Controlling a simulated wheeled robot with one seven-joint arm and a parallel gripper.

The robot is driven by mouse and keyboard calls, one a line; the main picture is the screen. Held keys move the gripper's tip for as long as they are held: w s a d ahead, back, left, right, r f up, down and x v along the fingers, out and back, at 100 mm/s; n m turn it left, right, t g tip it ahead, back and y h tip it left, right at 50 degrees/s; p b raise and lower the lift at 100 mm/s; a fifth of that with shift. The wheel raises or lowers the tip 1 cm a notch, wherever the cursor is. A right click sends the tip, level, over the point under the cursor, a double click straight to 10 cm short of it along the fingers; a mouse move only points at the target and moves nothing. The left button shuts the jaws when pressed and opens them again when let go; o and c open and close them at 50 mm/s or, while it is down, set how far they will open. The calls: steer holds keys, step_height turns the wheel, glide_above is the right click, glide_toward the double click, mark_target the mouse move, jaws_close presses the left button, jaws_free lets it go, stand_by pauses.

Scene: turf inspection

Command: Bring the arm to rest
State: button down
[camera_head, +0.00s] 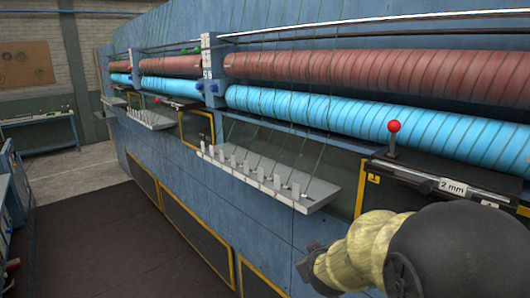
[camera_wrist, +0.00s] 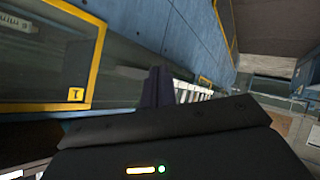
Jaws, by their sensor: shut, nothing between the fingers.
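My arm (camera_head: 430,250) enters the head view at the lower right, with a dark rounded link and a yellowish, ribbed sleeve. Its dark end reaches toward the machine's blue lower side. My gripper (camera_wrist: 158,85) shows in the wrist view as a dark pair of fingers close together, shut with nothing held. In the head view the fingers cannot be made out clearly.
A blue machine (camera_head: 190,190) with red rollers (camera_head: 380,78) and blue rollers (camera_head: 370,115) runs along the right. A grey shelf with pegs (camera_head: 315,193) juts out near my arm. Dark floor (camera_head: 100,245) at left is clear.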

steer(key=s+f+m+g, duration=0.2)
steer(key=s+f+g, duration=0.2)
steer(key=s, duration=0.5)
steer(key=s+f+m+g+y, duration=0.1)
steer(key=s+f+m+g, duration=0.2)
steer(key=s, duration=0.7)
step_height(320, 180, down, 4)
steer(key=shift+d+r+g+b, duration=0.1)
steer(key=shift+d+g+b, duration=0.3)
steer(key=shift+g, duration=0.6)
